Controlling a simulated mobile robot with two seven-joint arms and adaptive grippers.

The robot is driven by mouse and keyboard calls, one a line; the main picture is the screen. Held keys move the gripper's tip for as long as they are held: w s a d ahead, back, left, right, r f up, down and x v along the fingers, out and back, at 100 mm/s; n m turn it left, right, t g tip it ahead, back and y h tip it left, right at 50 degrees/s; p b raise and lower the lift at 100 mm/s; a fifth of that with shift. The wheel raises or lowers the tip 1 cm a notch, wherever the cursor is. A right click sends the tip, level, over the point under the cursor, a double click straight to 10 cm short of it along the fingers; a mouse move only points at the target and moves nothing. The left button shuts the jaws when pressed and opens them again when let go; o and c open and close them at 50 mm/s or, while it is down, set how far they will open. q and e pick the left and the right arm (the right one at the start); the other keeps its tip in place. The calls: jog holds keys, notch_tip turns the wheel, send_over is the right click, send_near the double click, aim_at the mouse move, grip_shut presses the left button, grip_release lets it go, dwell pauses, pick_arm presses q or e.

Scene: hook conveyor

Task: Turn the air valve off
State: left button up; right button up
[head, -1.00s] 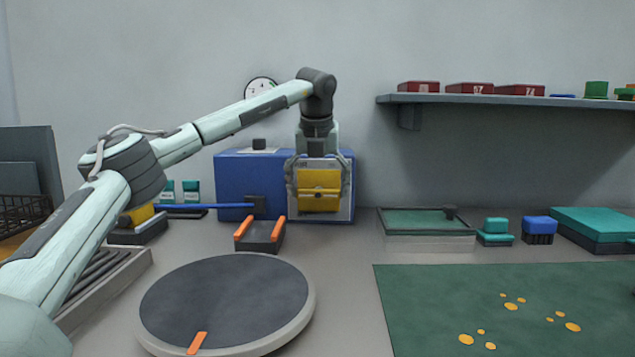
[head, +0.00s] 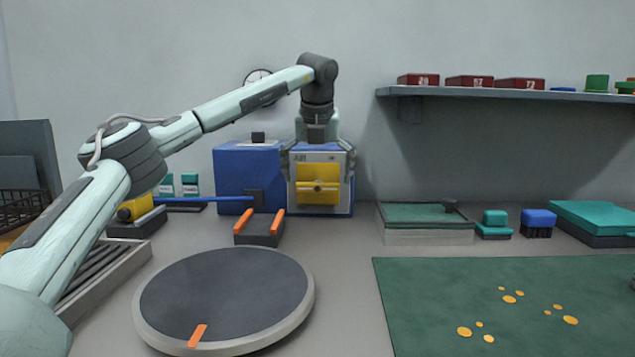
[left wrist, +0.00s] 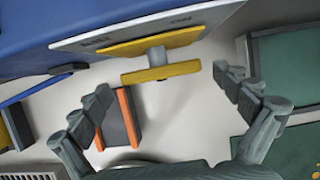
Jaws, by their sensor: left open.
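The air valve is a yellow block (head: 318,198) with a yellow bar handle across its front, on the white front panel (head: 344,203) of a blue box at the back of the table. The bar lies level in the head view. In the left wrist view the handle (left wrist: 160,73) stands out from its yellow plate on a grey stem. My left gripper (head: 317,172) is open and empty, pointing down in front of the panel. Its fingers are spread on either side of the valve, and I see no contact with the handle.
A black block with orange rails (head: 259,228) stands at the box's front left, with a blue bar (head: 205,200) beside it. A round grey turntable (head: 225,295) is nearer. A green-topped tray (head: 427,217) is to the right. A shelf (head: 500,99) with red boxes hangs above.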

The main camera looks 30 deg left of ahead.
pick_arm(q)
jog(key=v, duration=1)
jog(key=shift+s+r, duration=0.15)
jog(key=shift+r, duration=0.1)
jog(key=shift+d, duration=0.2)
